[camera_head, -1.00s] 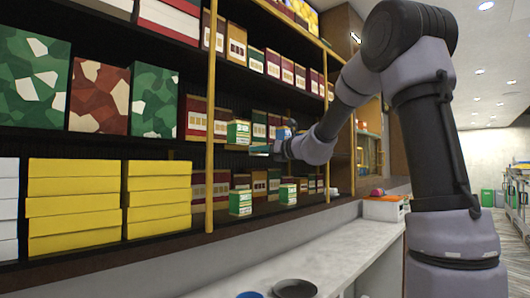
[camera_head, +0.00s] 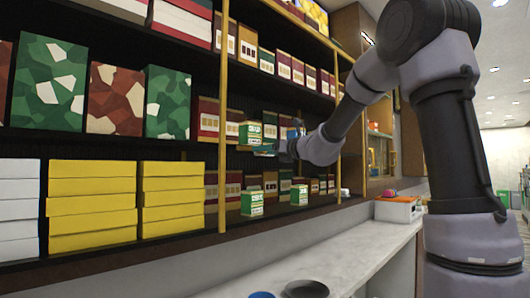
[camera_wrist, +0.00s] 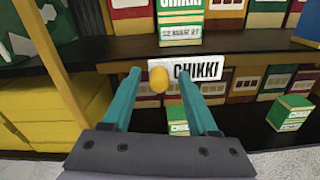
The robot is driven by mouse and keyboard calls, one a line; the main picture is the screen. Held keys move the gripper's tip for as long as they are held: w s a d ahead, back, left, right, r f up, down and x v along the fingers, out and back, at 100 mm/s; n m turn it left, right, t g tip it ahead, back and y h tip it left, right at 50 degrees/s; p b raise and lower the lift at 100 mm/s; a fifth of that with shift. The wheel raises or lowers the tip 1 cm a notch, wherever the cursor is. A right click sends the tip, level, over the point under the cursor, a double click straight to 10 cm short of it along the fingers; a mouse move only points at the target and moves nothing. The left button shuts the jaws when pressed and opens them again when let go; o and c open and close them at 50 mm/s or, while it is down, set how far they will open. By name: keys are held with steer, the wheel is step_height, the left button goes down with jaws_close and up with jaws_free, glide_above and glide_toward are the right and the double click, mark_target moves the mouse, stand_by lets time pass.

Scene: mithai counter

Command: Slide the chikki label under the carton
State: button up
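The white chikki label (camera_wrist: 208,72) lies along the front edge of the middle shelf in the wrist view. A yellow knob (camera_wrist: 158,81) shows at its left part. The green and white chikki carton (camera_wrist: 180,24) stands on that shelf just above and behind the label; it also shows in the head view (camera_head: 250,133). My gripper (camera_wrist: 160,72) is open, with its two teal fingers on either side of the knob and gaps on both sides. Contact with the label cannot be told. In the head view my gripper (camera_head: 268,150) is just below the carton; the label cannot be made out there.
Two similar green cartons (camera_head: 252,203) (camera_head: 299,195) stand on the shelf below. A yellow upright post (camera_head: 223,120) is left of my gripper. Stacked yellow boxes (camera_head: 170,199) fill the lower left. A pale counter (camera_head: 360,255) runs below the shelves.

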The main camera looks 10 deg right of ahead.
steer(key=v, duration=1)
steer(key=shift+s+d, duration=0.3)
steer(key=s+a+f+n+g+h, duration=0.1)
steer(key=s+f+n+g, duration=0.25)
steer(key=s+n, duration=0.45)
steer(key=s+a+f+n+g+h, duration=0.1)
steer(key=s+f+n+g, duration=0.2)
steer(key=s+f+n, duration=0.35)
steer(key=s+d+f+n+h, duration=0.5)
steer(key=s+d+n+h, duration=0.2)
steer(key=s+d+n, duration=0.2)
steer(key=s+n, duration=0.2)
steer(key=shift+f+n, duration=0.2)
steer(key=shift+n, duration=0.15)
